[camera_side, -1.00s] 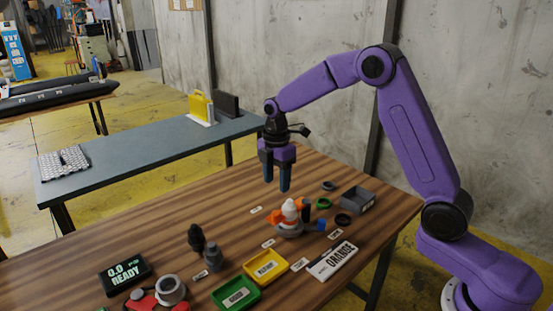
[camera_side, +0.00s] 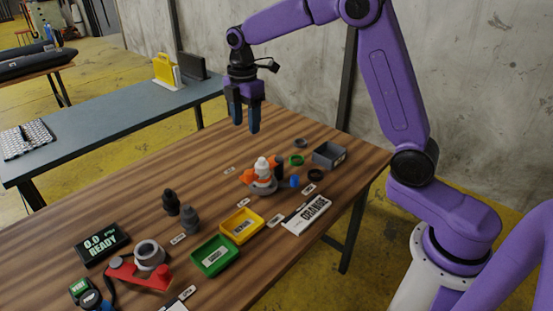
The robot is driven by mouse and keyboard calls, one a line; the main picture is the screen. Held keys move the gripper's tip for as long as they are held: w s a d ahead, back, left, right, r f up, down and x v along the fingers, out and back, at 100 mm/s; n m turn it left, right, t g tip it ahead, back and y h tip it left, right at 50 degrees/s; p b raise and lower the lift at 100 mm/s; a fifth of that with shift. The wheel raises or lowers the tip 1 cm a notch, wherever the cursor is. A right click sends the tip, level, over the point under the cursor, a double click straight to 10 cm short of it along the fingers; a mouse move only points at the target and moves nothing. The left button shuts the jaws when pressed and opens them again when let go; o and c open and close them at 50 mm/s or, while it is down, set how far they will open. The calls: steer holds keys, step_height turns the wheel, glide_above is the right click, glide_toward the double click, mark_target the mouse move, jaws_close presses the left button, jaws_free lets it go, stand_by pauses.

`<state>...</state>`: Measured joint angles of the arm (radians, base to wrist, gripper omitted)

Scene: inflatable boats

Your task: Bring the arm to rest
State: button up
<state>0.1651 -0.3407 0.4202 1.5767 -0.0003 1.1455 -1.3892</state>
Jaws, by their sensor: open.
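My gripper (camera_side: 246,126) hangs fingers down above the back part of the wooden table (camera_side: 215,150). Its two dark blue fingers are apart with nothing between them. It is up and to the left of an orange and white valve-like part on a grey base (camera_side: 262,178), and it touches nothing that I can see. My purple arm reaches in from the right, bent at the elbow.
The table's left back is clear.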

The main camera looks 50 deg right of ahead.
steer(key=s+a+r+m, duration=0.1)
steer(key=s+a, duration=0.2)
steer(key=s, duration=0.5)
steer(key=s+a+m, duration=0.1)
steer(key=s+a, duration=0.2)
steer(key=s, duration=0.5)
steer(key=s+d+f+m, duration=0.1)
steer(key=s+d, duration=0.1)
steer(key=s, duration=0.8)
steer(key=s+d+f+m, duration=0.2)
steer(key=s+d, duration=0.1)
steer(key=s, duration=0.7)
steer(key=shift+d, duration=0.25)
steer(key=shift+r, duration=0.1)
